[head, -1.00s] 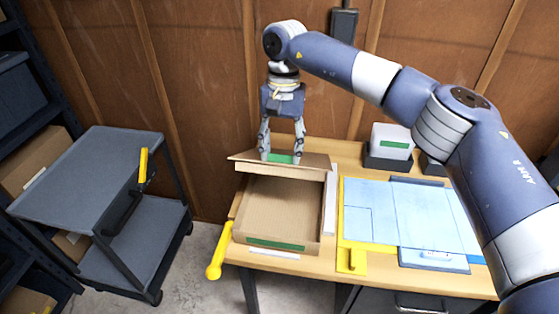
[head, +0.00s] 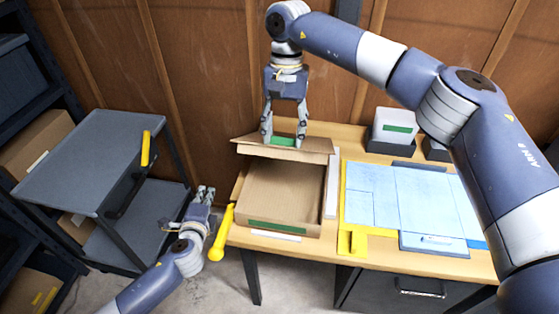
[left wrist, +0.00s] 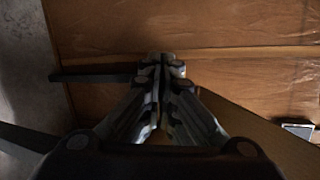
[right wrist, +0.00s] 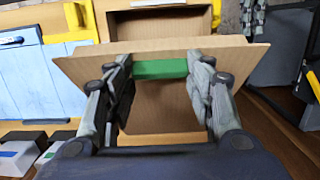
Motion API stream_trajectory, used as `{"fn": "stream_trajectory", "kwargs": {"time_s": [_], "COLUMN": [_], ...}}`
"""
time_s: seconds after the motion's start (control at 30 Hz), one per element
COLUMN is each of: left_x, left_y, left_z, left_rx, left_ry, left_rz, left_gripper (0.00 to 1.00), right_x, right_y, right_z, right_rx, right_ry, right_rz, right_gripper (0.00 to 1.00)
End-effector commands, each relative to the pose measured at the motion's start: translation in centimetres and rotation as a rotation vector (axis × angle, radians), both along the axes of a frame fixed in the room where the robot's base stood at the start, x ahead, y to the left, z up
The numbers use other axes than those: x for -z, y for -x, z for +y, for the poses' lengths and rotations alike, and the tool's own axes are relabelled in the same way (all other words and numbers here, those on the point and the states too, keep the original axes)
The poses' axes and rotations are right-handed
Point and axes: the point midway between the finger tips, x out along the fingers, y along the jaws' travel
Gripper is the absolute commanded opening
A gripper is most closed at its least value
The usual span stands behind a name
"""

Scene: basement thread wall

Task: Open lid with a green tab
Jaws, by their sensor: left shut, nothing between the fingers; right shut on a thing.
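The cardboard box (head: 328,195) stands on the left part of the wooden table. Its lid (head: 252,147) is raised at the back, and the inside shows. The green tab (head: 284,141) sits on the lid; it also shows in the right wrist view (right wrist: 160,69). My right gripper (head: 283,140) is above the back of the box, shut on the green tab, with a finger at each end of it in the right wrist view (right wrist: 160,72). My left gripper (head: 206,191) is shut and empty, left of the table and apart from the box.
A grey cart (head: 82,158) stands at the left. A yellow handle (head: 220,234) sticks out at the table's left edge. Blue sheets with yellow edging (head: 420,205) lie right of the box. A white bin with a green label (head: 396,126) stands behind them.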

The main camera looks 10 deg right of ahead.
Motion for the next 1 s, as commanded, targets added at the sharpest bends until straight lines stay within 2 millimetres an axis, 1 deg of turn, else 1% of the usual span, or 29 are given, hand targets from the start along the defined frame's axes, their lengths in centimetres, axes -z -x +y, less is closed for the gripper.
{"fn": "stream_trajectory", "kwargs": {"time_s": [0.03,0.2,0.37,0.5,0.6,0.8,1.0], "left_x": [-1.4,-5.1,-8.2,-10.8,-12.6,-15.8,-18.0], "left_y": [0.4,2.4,4.9,7.4,9.3,13.5,16.8], "left_z": [-1.6,-5.7,-9.0,-11.4,-13.0,-15.3,-16.5], "left_rx": [0.028,0.11,0.189,0.266,0.327,0.46,0.577], "left_ry": [-0.052,-0.259,-0.453,-0.622,-0.742,-0.979,-1.163], "left_rz": [-0.019,-0.061,-0.086,-0.105,-0.118,-0.148,-0.182], "left_gripper": [0.0,0.0,0.0,0.0,0.0,0.0,0.0], "right_x": [0.4,0.4,0.4,0.4,0.4,0.4,0.4], "right_y": [-0.3,-0.3,-0.3,-0.3,-0.3,-0.3,-0.3], "right_z": [-0.4,-0.4,-0.4,-0.4,-0.4,-0.4,-0.4], "right_rx": [0.01,0.01,0.01,0.01,0.01,0.01,0.01], "right_ry": [0.007,0.007,0.007,0.007,0.007,0.007,0.007], "right_rz": [-0.007,-0.007,-0.007,-0.007,-0.007,-0.007,-0.007], "right_gripper": [0.06,0.06,0.06,0.06,0.06,0.06,0.06]}}
